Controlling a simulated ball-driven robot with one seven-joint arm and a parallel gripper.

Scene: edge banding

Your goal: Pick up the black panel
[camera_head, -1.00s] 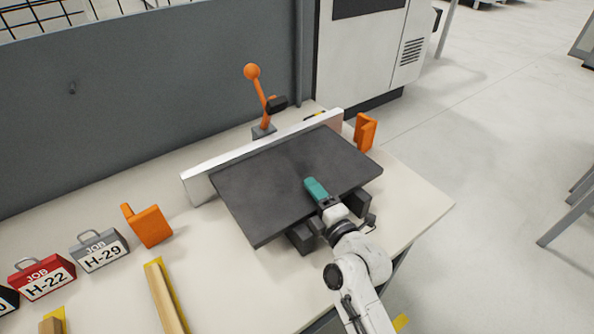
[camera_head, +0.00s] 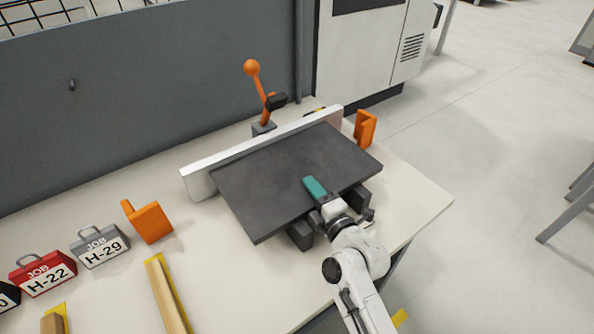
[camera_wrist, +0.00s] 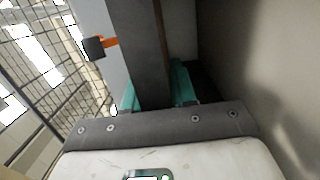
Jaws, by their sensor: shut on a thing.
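The black panel (camera_head: 285,175) lies roughly flat along the white fence (camera_head: 260,150) on the bench. Dark support blocks (camera_head: 300,236) show under its near edge. My gripper (camera_head: 316,188) is at the middle of the near edge, with one teal finger over the top face. In the wrist view the panel (camera_wrist: 143,50) passes edge-on between the two teal fingers (camera_wrist: 155,88), which are shut on it. The lower finger is hidden in the head view. I cannot tell whether the panel is clear of its supports.
An orange-knobbed lever clamp (camera_head: 263,95) stands behind the fence. Orange brackets stand left (camera_head: 148,221) and right (camera_head: 366,128) of the panel. Job boxes (camera_head: 100,247) and a wooden strip (camera_head: 167,293) lie at left. A grey partition (camera_head: 150,90) bounds the back.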

